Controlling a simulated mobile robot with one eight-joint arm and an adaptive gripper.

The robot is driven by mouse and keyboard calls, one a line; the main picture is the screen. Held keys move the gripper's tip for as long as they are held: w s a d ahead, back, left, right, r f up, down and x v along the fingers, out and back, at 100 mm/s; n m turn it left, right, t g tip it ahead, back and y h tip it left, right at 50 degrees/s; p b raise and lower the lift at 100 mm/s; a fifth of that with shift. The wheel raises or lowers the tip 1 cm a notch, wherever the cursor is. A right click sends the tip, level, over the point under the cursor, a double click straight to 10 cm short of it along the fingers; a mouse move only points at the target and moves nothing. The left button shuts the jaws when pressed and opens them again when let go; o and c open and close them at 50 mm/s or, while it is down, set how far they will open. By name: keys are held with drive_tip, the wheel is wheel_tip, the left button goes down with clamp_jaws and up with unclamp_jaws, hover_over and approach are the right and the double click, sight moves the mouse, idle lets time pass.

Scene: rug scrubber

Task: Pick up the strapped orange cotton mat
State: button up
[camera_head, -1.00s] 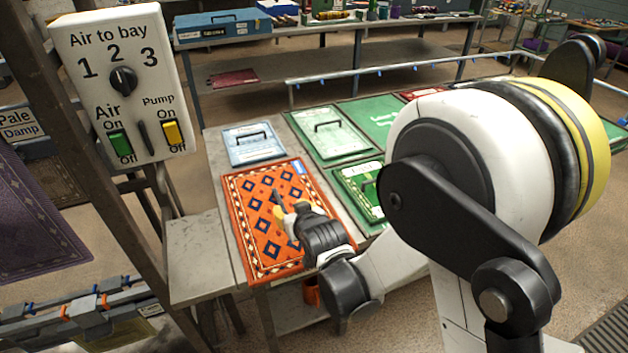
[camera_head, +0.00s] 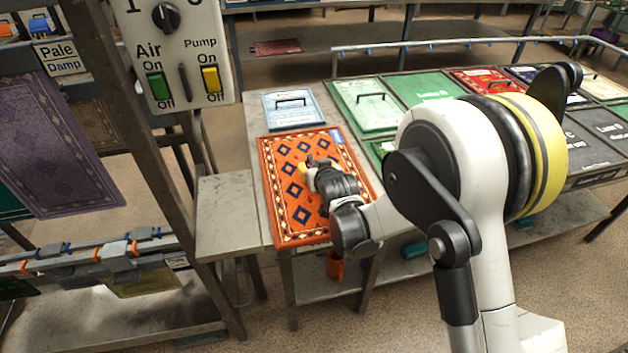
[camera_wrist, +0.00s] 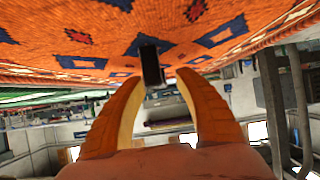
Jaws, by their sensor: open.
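The orange mat (camera_head: 283,218), with dark blue diamonds and a patterned border, lies flat at the left end of the table. In the wrist view the mat (camera_wrist: 60,30) fills the top of the picture. Its dark strap (camera_wrist: 152,66) stands out from the mat's middle. My gripper (camera_head: 309,170) is over the middle of the mat and largely hides the strap in the head view. In the wrist view my gripper (camera_wrist: 155,84) is open, its two orange fingers on either side of the strap's near end. I cannot tell whether they touch it.
A light blue case-like panel (camera_head: 292,118) with a handle lies behind the mat. Green panels (camera_head: 366,118) lie to the right, with red and dark ones beyond. A switch box (camera_head: 185,50) on a post stands at the left, near a bare grey side shelf (camera_head: 225,210).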

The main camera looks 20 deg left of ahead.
clamp_jaws()
drive_tip(key=shift+r, duration=0.1)
drive_tip(key=shift+r, duration=0.1)
